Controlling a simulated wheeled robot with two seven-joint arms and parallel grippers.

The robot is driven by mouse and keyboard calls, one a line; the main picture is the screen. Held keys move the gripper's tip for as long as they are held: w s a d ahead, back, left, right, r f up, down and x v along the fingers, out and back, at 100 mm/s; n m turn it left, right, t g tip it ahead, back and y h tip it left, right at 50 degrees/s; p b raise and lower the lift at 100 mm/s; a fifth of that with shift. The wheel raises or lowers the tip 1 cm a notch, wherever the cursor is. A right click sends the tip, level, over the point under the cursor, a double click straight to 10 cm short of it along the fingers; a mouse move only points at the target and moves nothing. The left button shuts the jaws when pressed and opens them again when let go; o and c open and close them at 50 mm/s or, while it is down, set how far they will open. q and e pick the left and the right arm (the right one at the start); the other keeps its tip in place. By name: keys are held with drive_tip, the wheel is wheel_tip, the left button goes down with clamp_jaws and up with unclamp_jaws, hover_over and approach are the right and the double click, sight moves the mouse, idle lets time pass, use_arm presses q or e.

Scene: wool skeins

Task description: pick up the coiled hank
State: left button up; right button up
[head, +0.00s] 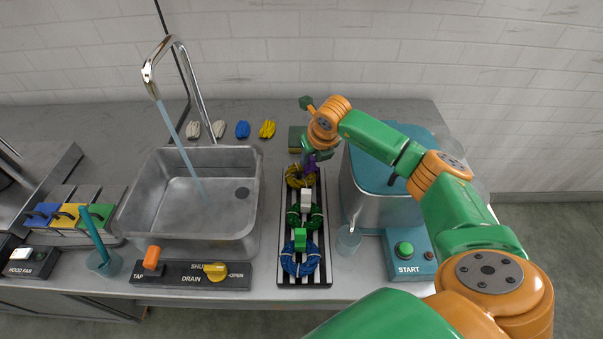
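Three coiled hanks lie in a row on a black-and-white striped rack (318,285). A yellow hank (293,178) is at the back, a green hank (314,217) in the middle and a blue hank (301,265) at the front. A white block (306,200) and a green block (300,239) sit at the hanks. My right gripper (310,168) points down at the yellow hank and partly covers it. Something purple shows at its fingertips. I cannot tell whether its fingers are open or shut, or whether they touch the hank. My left gripper is out of view.
A steel sink (150,205) with a running tap (150,78) is left of the rack. A steel tub with blue contents (365,207) stands to the right, near a START button box (408,255). A glass (348,240) stands between. Small skeins (242,130) lie behind.

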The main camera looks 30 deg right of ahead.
clamp_jaws()
idle(1.2)
